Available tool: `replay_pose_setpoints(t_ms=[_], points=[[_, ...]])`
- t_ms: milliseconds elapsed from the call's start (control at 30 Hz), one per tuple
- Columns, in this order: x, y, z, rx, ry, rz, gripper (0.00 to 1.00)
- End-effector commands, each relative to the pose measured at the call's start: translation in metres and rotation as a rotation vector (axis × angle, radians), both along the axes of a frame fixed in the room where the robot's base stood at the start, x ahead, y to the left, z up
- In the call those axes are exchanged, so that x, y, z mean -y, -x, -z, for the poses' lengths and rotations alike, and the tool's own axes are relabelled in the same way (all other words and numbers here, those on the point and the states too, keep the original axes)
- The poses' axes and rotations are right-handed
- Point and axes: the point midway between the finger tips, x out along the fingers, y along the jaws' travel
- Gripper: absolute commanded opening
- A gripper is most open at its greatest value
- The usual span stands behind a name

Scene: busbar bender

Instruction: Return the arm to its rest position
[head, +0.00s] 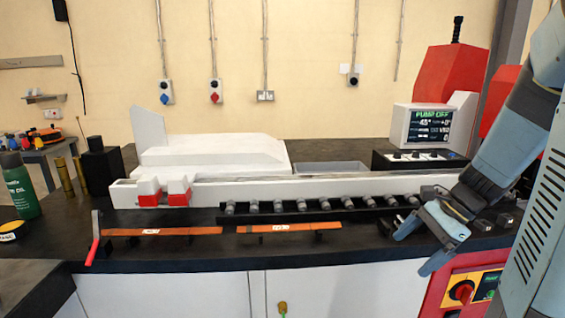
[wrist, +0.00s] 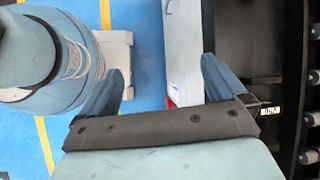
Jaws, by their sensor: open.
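My gripper (head: 422,244) is at the right of the head view, above the front edge of the black worktop (head: 190,258). Its two blue-grey fingers are spread apart, with nothing between them. In the wrist view my gripper (wrist: 160,90) is also open and empty. Through the gap I see the white cabinet front (wrist: 183,50) and the blue floor (wrist: 148,70). My arm comes in from the right side of the head view.
Two copper bars (head: 165,231) (head: 288,227) lie on the worktop, left of my gripper. Behind them is a black rack with several rollers (head: 300,206). A red-handled lever (head: 93,250) stands at the left. A control screen (head: 433,128) reads "PUMP OFF". A red panel (head: 462,291) is below right.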

Motion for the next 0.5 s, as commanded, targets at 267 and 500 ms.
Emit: replay_pose_setpoints(t_ms=[267, 500], points=[[-0.029, 0.024, -0.039, 0.202, 0.245, -0.359, 0.98], [-0.045, 0.046, -0.072, 0.382, 0.45, -0.657, 0.98]])
